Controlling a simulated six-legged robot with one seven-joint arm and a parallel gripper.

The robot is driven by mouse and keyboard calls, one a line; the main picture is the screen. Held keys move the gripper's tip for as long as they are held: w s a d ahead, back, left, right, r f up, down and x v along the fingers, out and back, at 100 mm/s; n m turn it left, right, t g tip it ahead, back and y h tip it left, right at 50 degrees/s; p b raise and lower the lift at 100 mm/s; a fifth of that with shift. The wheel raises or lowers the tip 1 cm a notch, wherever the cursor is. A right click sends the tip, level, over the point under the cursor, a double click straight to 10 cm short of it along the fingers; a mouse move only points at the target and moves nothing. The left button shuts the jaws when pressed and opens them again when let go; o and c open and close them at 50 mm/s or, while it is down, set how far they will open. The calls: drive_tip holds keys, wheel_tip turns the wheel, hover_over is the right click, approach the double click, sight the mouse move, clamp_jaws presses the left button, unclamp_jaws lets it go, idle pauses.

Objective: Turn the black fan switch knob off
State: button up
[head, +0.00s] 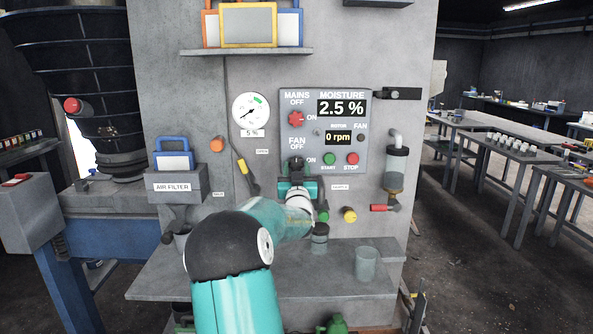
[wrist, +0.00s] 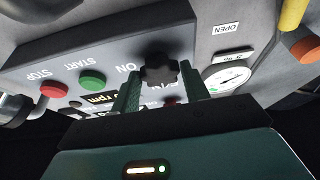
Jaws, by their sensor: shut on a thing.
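The black fan switch knob (head: 296,162) is on the grey control panel (head: 283,128), below the FAN OFF label and left of ON. In the wrist view, which is upside down, the lobed black knob (wrist: 158,68) sits between the two green fingers. My gripper (wrist: 160,82) is shut on the knob. In the head view my gripper (head: 297,178) is up against the lower part of the panel and partly covers the knob. Which way the knob points cannot be told.
A red mains knob (head: 296,119) is above the fan knob. Green START (head: 329,158) and red STOP (head: 351,158) buttons are to its right. The displays read 2.5 % and 0 rpm. A yellow-handled lever (head: 243,168) is to the left. A clear beaker (head: 366,264) stands on the shelf below.

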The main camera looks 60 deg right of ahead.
drive_tip(key=o, duration=1)
drive_tip(key=v, duration=1.4)
